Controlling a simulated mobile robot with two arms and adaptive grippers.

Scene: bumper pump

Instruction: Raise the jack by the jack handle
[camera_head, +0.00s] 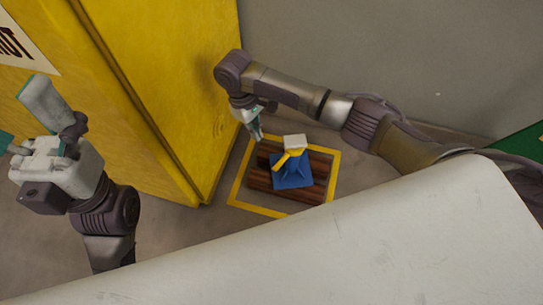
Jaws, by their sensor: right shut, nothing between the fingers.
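The jack (292,178) stands on a brown wooden board, with a blue body, a yellow bar and a pale block on top. The yellow bar (283,160), perhaps the jack handle, slants down to the left from under the pale block (295,141). My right gripper (257,134) is shut and empty, pointing down just left of and above the jack in the picture, apart from the yellow bar. My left gripper (38,150) is at the far left, away from the jack. Its fingers are unclear, so I cannot tell if it is open.
The brown board (318,187) lies inside a yellow floor outline (332,181). A tall yellow cabinet (160,80) stands close on the left. A grey wall (400,50) is behind. A large pale surface (380,240) fills the foreground. Green shows at the right edge.

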